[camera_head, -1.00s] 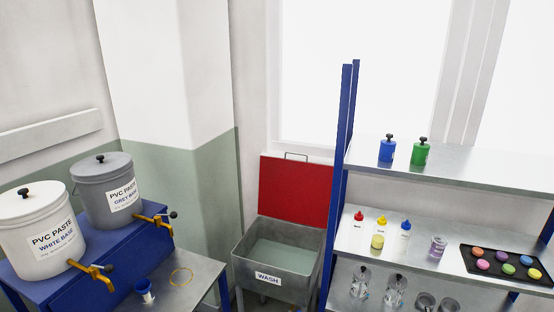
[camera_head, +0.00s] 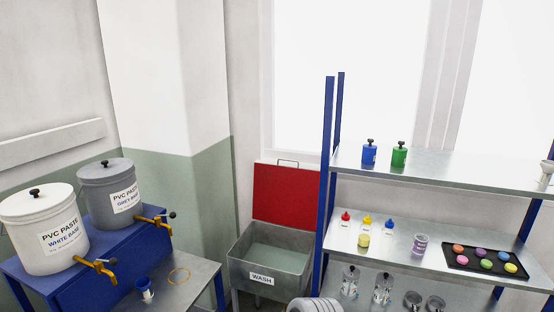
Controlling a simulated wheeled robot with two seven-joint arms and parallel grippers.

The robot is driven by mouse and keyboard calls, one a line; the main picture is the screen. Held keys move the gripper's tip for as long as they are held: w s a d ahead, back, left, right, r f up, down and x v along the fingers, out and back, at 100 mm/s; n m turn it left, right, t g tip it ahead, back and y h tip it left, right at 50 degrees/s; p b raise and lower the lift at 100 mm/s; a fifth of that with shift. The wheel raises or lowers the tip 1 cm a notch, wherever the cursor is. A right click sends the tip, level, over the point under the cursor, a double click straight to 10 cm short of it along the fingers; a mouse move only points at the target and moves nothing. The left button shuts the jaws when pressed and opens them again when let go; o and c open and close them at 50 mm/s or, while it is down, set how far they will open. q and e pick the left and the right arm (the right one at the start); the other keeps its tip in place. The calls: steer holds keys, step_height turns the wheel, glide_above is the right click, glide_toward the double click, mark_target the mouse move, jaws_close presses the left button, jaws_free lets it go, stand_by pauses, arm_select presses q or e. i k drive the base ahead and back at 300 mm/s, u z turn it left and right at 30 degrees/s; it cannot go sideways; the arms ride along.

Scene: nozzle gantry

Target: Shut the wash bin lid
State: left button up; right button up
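The wash bin (camera_head: 262,279) is a grey metal basin with a WASH label on its front, standing between the wall and the blue shelf post. Its red lid (camera_head: 287,195) is open, standing upright behind the basin with a thin metal handle (camera_head: 288,161) on its top edge. Grey-green liquid or floor of the basin shows inside. A white and grey rounded piece, likely part of my arm, shows at the bottom edge just right of the bin. No gripper fingers can be made out.
Left is a blue stand with a white bucket (camera_head: 42,230) and a grey bucket (camera_head: 108,192) with brass taps, beside a metal table (camera_head: 205,276). Right is a shelf (camera_head: 440,168) with bottles, jars and a black tray (camera_head: 452,262). The space above the bin is open.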

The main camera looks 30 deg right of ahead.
mark_target(285, 196)
steer(key=z, duration=0.45)
steer(key=i, duration=1.2)
steer(key=z, duration=0.95)
